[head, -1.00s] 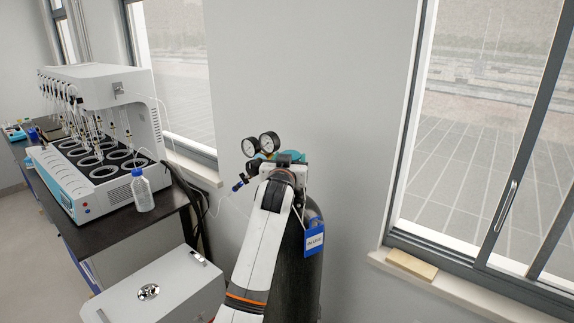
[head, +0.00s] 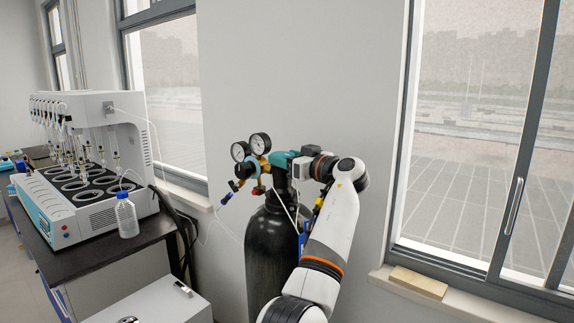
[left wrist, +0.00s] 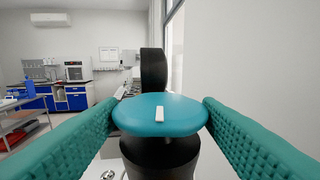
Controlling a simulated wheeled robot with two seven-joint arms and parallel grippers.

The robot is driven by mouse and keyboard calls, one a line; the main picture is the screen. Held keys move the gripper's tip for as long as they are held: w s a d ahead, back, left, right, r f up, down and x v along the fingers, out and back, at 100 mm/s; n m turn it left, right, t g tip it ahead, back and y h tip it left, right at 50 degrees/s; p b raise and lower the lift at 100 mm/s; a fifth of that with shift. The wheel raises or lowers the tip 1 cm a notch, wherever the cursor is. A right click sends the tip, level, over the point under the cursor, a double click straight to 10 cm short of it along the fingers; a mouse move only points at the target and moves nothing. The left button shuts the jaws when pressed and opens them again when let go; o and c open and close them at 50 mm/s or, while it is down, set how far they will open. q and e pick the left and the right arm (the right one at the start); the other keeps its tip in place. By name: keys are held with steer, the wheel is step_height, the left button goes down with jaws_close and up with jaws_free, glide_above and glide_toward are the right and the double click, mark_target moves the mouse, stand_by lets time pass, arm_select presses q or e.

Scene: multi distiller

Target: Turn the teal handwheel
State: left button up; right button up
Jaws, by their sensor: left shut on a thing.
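The teal handwheel (left wrist: 160,122) is a rounded disc with a small white mark, in the middle of the left wrist view. My left gripper (left wrist: 160,106) has one textured teal finger on each side of it and is shut on its rim. In the head view my left gripper (head: 281,160) reaches in from the right at the top of the black gas cylinder (head: 272,245). There its teal fingers largely hide the handwheel, and I cannot separate the two. My right gripper is out of view.
Two round gauges (head: 250,147) and brass fittings sit just left of the gripper. A distiller (head: 85,165) and a bottle (head: 126,215) stand on a dark bench at left. A white box (head: 150,300) is in front. The window (head: 470,130) is at right.

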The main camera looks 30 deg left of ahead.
arm_select(q)
steer(key=shift+w+a+r+n+g+p, duration=0.15)
steer(key=shift+n+g+p, duration=0.2)
steer(key=shift+n+g, duration=0.4)
steer(key=shift+g+y, duration=0.3)
steer(key=shift+g, duration=0.25)
steer(key=shift+f+n+g, duration=0.25)
steer(key=shift+g, duration=0.05)
steer(key=o, duration=0.6)
steer(key=shift+a+f, duration=0.1)
steer(key=shift+a, duration=0.15)
steer(key=d+b, duration=0.1)
steer(key=d, duration=0.3)
steer(key=d+b, duration=0.1)
steer(key=d, duration=0.3)
steer(key=d+b, duration=0.1)
steer(key=d, duration=0.3)
steer(key=shift+s, duration=0.35)
